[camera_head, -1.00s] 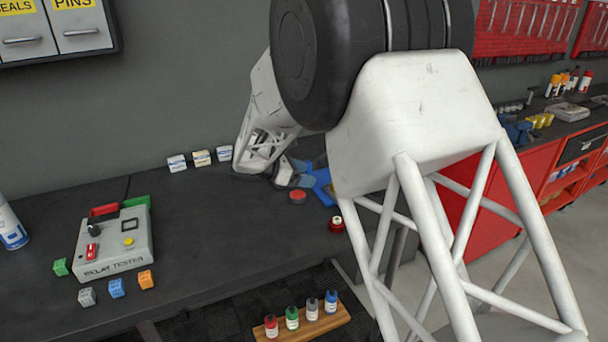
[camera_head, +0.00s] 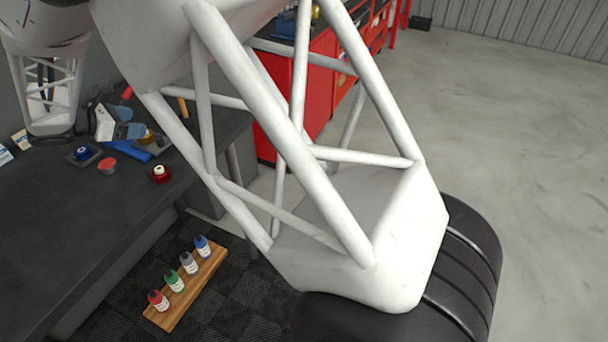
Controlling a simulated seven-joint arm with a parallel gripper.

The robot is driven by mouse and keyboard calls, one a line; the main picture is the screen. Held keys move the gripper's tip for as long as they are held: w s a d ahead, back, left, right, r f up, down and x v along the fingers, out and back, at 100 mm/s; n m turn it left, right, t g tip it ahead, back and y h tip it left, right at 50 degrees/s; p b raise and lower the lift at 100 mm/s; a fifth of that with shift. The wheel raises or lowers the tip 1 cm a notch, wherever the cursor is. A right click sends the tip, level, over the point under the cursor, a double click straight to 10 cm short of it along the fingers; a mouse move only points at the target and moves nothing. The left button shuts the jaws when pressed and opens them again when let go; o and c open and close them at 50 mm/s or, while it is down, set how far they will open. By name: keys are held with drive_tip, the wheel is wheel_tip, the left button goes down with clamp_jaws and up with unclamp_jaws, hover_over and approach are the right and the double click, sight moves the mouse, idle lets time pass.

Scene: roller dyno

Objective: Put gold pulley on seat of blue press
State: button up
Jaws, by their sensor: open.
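The blue press (camera_head: 128,150) lies on the dark bench at the left, partly covered by my gripper. A small gold piece (camera_head: 147,137), which looks like the gold pulley, shows at the right beside the press. I cannot tell whether it touches the press or rests on its seat. My gripper (camera_head: 122,130), white with blue-grey fingers, is open just above and behind the press, close to the gold piece. The press seat is not clearly visible.
A blue pulley (camera_head: 83,153) on a dark base, a red disc (camera_head: 108,165) and a red pulley (camera_head: 161,174) stand near the press. Several bottles stand in a wooden rack (camera_head: 190,288) below the bench. My arm crosses the view.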

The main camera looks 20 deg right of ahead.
drive_tip(key=s+d+r+m+g+y, duration=0.2)
drive_tip(key=s+d+r+m, duration=0.15)
drive_tip(key=s+d, duration=0.4)
drive_tip(key=s+d+r+m+g+y, duration=0.1)
drive_tip(key=s+d+r+m, duration=0.25)
drive_tip(key=d, duration=0.65)
drive_tip(key=s+d+r+m+g+y, duration=0.2)
drive_tip(key=s+d+m, duration=0.3)
drive_tip(key=d, duration=0.4)
drive_tip(key=s+d+f+m+y, duration=0.1)
drive_tip(key=s+d+m, duration=0.4)
drive_tip(key=s, duration=0.7)
drive_tip(key=s+d+f+m+t+y, duration=0.1)
drive_tip(key=s+d+m+y, duration=0.3)
drive_tip(key=s, duration=0.9)
drive_tip(key=shift+s+d+m+t, duration=0.15)
drive_tip(key=shift+d+m+t, duration=0.15)
drive_tip(key=shift+d+m, duration=0.65)
